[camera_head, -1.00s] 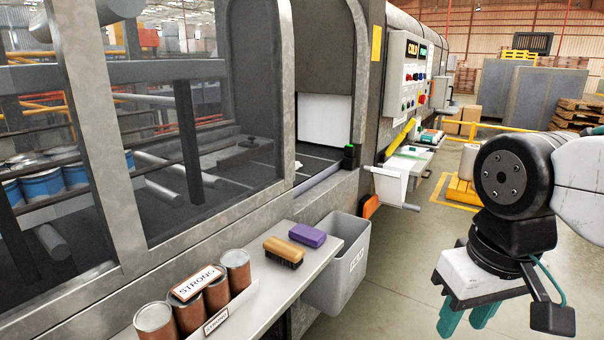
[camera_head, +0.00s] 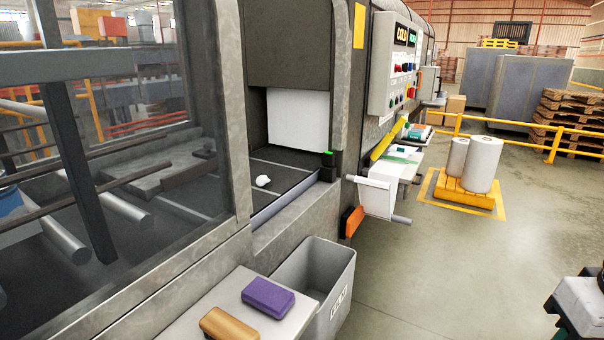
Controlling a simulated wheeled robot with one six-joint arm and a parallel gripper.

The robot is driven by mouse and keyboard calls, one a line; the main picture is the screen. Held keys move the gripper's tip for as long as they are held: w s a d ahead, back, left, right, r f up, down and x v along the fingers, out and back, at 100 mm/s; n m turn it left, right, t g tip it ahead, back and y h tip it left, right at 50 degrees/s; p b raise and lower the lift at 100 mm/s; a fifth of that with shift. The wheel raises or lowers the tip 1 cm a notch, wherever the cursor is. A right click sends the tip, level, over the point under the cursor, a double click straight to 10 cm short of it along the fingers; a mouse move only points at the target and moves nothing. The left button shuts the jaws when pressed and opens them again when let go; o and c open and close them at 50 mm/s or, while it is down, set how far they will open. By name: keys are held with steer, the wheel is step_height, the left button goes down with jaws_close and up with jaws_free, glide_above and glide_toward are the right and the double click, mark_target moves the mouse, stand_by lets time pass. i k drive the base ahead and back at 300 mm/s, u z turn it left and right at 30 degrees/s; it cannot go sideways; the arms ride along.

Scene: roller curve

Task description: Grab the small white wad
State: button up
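A small white wad (camera_head: 263,181) lies on the dark floor of the machine's opening, just inside its sill. My gripper (camera_head: 566,334) shows only in part at the lower right corner, cut off by the picture's edge. It is far to the right of the wad and apart from everything. Its fingertips are mostly out of the picture, so its opening does not show.
A grey bin (camera_head: 318,290) stands below the opening. A shelf (camera_head: 215,300) beside it holds a purple block (camera_head: 268,298) and a wooden brush (camera_head: 229,324). The floor (camera_head: 440,260) at right is clear.

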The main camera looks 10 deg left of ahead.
mark_target(262, 180)
steer(key=z, duration=0.05)
steer(key=i, duration=0.7)
steer(key=u, duration=0.65)
steer(key=i, duration=0.65)
steer(key=u, duration=0.45)
